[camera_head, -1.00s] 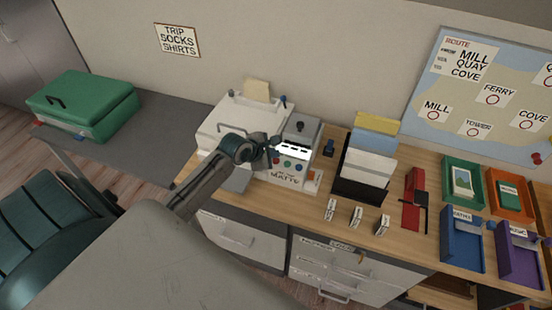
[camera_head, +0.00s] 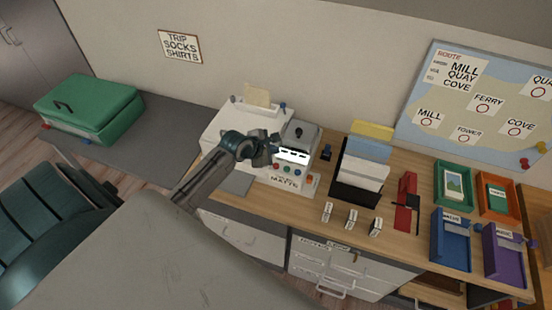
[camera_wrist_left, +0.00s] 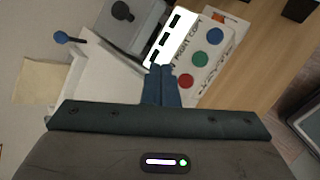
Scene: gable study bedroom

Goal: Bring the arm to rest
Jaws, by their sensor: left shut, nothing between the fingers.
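My left arm comes in from the lower left in the head view. Its gripper (camera_head: 272,150) is shut and empty, in front of the white machine with the lit panel (camera_head: 293,156). In the left wrist view the shut fingers (camera_wrist_left: 162,86) point toward that machine's panel (camera_wrist_left: 172,40) and its red, green and blue buttons. I cannot tell how far apart the fingertips and the machine are. My right gripper is not in view.
A white printer-like box (camera_head: 222,122) stands behind the arm. The wooden desk holds a paper rack (camera_head: 358,190), a red stapler-like tool (camera_head: 406,190) and coloured trays (camera_head: 452,262). A green case (camera_head: 90,105) lies on the grey bench at left. A dark chair (camera_head: 40,225) stands below it.

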